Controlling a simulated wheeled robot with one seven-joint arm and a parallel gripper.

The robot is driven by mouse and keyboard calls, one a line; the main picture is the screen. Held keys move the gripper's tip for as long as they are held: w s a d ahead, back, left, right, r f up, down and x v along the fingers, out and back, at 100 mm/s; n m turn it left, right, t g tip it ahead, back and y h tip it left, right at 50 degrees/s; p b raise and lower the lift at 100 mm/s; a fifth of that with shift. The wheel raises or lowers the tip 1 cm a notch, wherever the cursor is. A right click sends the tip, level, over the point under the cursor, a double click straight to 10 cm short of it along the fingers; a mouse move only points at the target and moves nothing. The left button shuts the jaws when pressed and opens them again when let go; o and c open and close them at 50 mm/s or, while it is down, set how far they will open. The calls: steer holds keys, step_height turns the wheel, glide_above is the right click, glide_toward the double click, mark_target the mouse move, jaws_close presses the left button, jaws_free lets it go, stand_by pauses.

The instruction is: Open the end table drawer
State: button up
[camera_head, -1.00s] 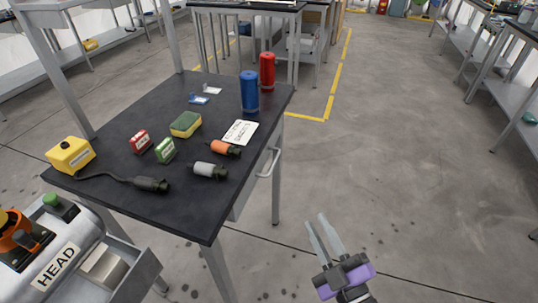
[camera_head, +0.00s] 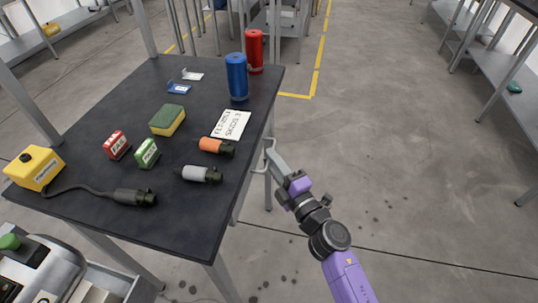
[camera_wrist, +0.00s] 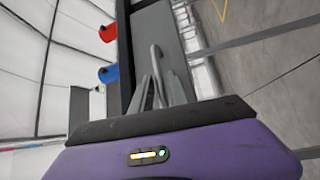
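The dark-topped end table (camera_head: 95,185) fills the left of the head view. Its grey drawer front (camera_head: 247,180) is on the table's right side and looks shut. A pale bar handle (camera_head: 265,158) stands out from it. My gripper (camera_head: 274,152) is at this handle, its fingers partly overlapping it. In the wrist view, my gripper (camera_wrist: 160,88) has its fingers apart, with the handle (camera_wrist: 155,62) between them in front of the grey drawer front (camera_wrist: 160,25). I cannot tell whether either finger touches the handle.
On the tabletop are a blue cylinder (camera_head: 237,77), a red cylinder (camera_head: 255,50), an orange connector (camera_head: 215,146), a grey connector (camera_head: 200,174), a sponge (camera_head: 167,120) and a yellow box (camera_head: 35,168). The floor (camera_head: 390,170) right of the table is clear.

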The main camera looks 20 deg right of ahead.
steer(key=shift+w+a+r, duration=0.1)
steer(key=shift+w+a, duration=0.05)
steer(key=shift+w, duration=0.65)
jaws_close()
stand_by(0.9)
